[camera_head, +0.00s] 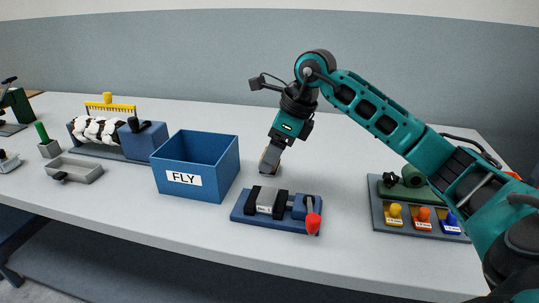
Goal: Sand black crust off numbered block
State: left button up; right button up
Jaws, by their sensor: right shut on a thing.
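The numbered block (265,208) is pale with a label on its front and black crust at its sides. It sits in a blue vise-like fixture (246,216) with a red-knobbed handle (313,223) at its right end. My right gripper (278,143) is shut on a small grey-brown block (269,160), possibly a sanding block. It is behind the fixture and apart from the numbered block. Whether the held block touches the table is hard to tell. My left gripper is not in view.
A blue open bin marked FLY (217,186) stands just left of the fixture. A grey tray (90,171) and a roller machine (152,141) are farther left. At right, a dark panel (384,219) has yellow, orange and blue knobs.

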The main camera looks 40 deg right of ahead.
jog(key=shift+r+p, duration=0.6)
jog(key=shift+r, duration=0.6)
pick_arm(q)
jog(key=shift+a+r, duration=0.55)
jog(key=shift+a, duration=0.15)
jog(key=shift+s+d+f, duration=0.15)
